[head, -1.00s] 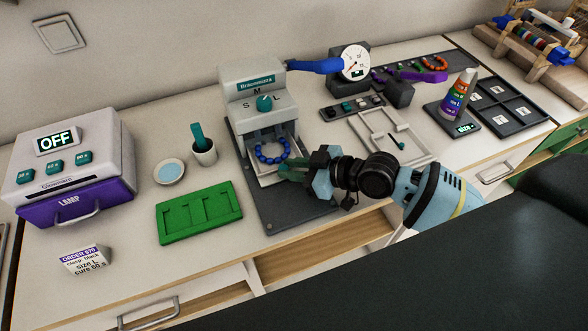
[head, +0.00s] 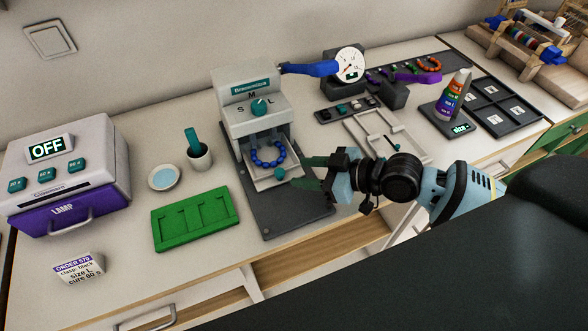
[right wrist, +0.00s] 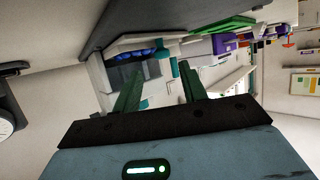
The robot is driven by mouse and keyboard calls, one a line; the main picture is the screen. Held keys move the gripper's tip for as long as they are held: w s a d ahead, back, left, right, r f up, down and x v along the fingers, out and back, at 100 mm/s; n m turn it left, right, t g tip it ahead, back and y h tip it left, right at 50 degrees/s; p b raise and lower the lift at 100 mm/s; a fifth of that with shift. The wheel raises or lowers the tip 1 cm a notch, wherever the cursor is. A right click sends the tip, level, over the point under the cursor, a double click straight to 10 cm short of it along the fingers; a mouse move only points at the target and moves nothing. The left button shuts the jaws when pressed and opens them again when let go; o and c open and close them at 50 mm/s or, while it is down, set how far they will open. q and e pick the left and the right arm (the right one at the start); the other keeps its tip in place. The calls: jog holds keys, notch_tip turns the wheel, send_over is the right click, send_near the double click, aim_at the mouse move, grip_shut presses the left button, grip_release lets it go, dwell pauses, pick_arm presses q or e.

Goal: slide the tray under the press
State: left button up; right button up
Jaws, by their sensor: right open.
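The press (head: 248,105) is a grey machine with a teal dial marked S, M and L, standing on a dark base plate (head: 290,212). The white tray (head: 287,180) sits at the press's opening, its front part sticking out, with a teal knob (head: 280,173) at its front. A blue bead bracelet (head: 267,162) lies on the tray. My right gripper (head: 312,172) is open, just right of the tray's front and apart from the knob. Its two green fingers (right wrist: 160,88) show empty in the right wrist view, pointing towards the press. My left gripper is not in view.
A green mould tray (head: 195,221) lies left of the base plate. The lamp box (head: 68,200) reads OFF, with an order card (head: 78,268) in front. A cup (head: 199,157) and a dish (head: 164,177) stand between. A white frame (head: 362,128) and gauge (head: 350,64) are right.

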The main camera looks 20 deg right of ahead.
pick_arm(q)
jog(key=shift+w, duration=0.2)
pick_arm(e)
jog(key=shift+v, duration=1.45)
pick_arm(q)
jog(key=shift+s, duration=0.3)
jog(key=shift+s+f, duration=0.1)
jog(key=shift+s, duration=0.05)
